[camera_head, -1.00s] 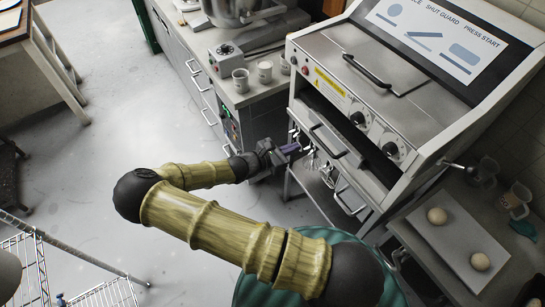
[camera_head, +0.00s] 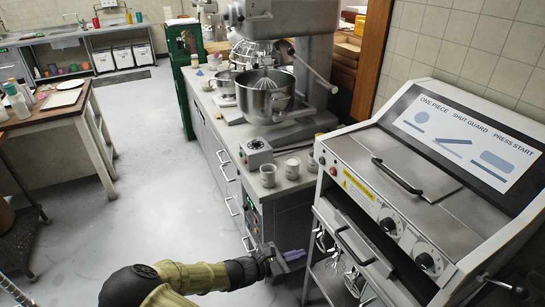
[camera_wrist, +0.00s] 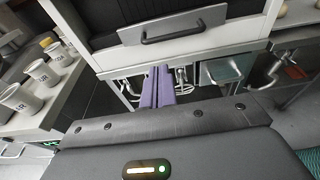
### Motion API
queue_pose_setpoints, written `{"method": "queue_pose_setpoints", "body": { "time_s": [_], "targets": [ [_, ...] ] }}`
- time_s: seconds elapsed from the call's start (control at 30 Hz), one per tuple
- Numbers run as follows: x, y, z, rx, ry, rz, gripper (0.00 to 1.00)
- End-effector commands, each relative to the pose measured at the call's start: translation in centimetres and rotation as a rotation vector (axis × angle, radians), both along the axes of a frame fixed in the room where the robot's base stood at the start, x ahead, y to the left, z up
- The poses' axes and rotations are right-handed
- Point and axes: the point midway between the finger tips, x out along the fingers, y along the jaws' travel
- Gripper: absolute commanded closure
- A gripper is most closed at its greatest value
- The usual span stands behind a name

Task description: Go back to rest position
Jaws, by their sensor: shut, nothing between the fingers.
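My gripper (camera_head: 292,256) is at the lower middle of the head view, in the gap between the grey cabinet (camera_head: 222,165) and the dough machine (camera_head: 400,190). In the wrist view its purple fingers (camera_wrist: 157,88) are together with nothing between them. They point toward the lower front of the machine, below its drawer handle (camera_wrist: 172,27). The contact between the fingers and the machine is not visible. My arm reaches in from the bottom of the head view.
White cups (camera_head: 267,175) stand on the counter near its right end, beside the steel mixer bowl (camera_head: 265,95). Whisks (camera_head: 352,283) hang under the machine. A wooden table (camera_head: 60,110) stands at the left. The floor (camera_head: 150,190) between it and the cabinets is clear.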

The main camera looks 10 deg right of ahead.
Motion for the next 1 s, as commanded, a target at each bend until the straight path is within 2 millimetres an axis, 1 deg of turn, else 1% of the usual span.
{"method": "queue_pose_setpoints", "body": {
  "time_s": [0.17,0.27,0.4,0.57,0.77,0.87,1.0],
  "targets": [
    [-0.7,-0.7,-0.2,0.059,-0.009,-0.052,1.00],
    [-2.0,-1.6,-0.5,0.156,-0.029,-0.142,1.00],
    [-4.3,-2.7,-0.8,0.344,-0.080,-0.321,1.00],
    [-6.7,-3.1,-0.5,0.554,-0.163,-0.526,1.00],
    [-8.8,-2.8,1.1,0.794,-0.294,-0.770,1.00],
    [-9.5,-2.5,2.3,0.905,-0.370,-0.885,1.00],
    [-10.2,-2.2,4.5,1.051,-0.489,-1.032,1.00]
  ]
}}
